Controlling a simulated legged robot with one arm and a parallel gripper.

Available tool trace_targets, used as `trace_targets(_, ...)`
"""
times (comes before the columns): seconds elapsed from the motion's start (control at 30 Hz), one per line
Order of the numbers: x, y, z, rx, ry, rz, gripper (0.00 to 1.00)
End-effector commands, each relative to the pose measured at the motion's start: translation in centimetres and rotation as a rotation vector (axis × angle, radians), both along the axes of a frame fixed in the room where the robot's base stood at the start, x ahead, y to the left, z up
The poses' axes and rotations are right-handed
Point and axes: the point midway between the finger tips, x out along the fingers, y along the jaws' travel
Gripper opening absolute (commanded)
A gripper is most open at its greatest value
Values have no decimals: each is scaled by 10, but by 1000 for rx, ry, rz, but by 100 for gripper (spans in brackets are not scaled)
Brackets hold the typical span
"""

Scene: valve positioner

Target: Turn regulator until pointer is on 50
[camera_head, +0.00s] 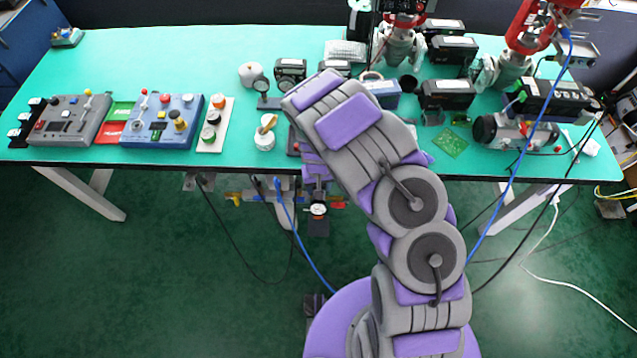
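A small round gauge with a white face (317,210) hangs below the front edge of the table, among pipes and fittings. Its pointer and numbers are too small to read. A dark block (318,228) sits just under it. I cannot tell which part there is the regulator knob. My arm reaches up over the table edge and bends down, so that the purple and grey wrist and my gripper (316,186) are just above the gauge. The fingertips are too small and too merged with the fittings to tell open from shut, or whether they touch anything.
The green table (190,55) carries control boxes, such as a blue one (163,120), and several valve devices, such as a grey actuator (505,132). Yellow-handled fittings (247,196) lie left of the gauge. Blue hoses and black cables hang in front. The floor is mostly clear.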

Motion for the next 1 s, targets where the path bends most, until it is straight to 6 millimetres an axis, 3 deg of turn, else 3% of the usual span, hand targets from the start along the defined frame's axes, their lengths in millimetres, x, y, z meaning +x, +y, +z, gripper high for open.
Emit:
trace_targets(0.2, -1, 0, 0, -2, 2, -106, 23)
trace_targets(0.5, -1, 0, 0, -1, 1, -115, 23)
trace_targets(0.53, -1, 0, -1, -1, 1, -115, 54)
trace_targets(0.8, 0, 0, 0, -1, 0, -114, 79)
trace_targets(1.0, 0, 0, 0, 0, -1, -114, 79)
